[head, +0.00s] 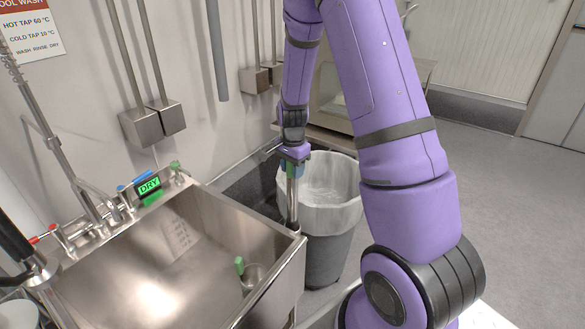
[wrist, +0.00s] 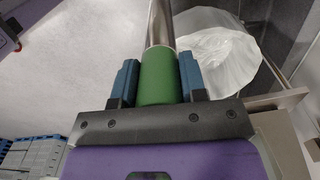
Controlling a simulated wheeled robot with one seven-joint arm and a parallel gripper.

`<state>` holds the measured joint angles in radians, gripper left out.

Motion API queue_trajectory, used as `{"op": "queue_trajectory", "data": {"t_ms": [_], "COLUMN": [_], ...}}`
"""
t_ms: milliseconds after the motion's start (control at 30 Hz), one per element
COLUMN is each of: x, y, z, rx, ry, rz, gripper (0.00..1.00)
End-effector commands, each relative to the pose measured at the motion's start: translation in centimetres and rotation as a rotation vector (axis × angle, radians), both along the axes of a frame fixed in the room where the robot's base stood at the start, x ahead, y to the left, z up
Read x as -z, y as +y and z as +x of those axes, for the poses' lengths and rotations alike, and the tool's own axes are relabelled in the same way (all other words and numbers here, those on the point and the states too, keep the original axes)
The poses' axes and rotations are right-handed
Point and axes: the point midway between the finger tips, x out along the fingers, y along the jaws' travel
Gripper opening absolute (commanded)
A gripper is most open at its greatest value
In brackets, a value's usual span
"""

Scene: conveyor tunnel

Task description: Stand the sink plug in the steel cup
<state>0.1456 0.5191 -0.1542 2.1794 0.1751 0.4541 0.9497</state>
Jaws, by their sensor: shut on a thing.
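My gripper (head: 291,158) is shut on the green grip of a long steel tube, which I take to be the sink plug (head: 292,200). In the wrist view the green grip (wrist: 158,75) sits between the two blue finger pads, and the tube runs out of the top. A small steel cup (head: 254,279) is low in the sink at the right, with a green piece (head: 239,265) at its left edge.
The steel sink (head: 130,260) has taps and a green "DRY" display (head: 149,187) along its back. A lined bin (head: 330,240) stands right of the sink, close to the tube; its liner (wrist: 222,55) shows in the wrist view. Open floor (head: 500,190) lies to the right.

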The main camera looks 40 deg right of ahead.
Motion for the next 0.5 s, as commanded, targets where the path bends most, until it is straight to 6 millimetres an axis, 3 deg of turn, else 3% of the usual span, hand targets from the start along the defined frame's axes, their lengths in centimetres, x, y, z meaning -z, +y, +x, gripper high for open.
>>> {"op": "queue_trajectory", "data": {"t_ms": [500], "x": [0.45], "y": [0.04], "z": [-0.01], "rx": [-0.001], "ry": [0.000], "rz": [0.000], "gripper": [0.00]}}
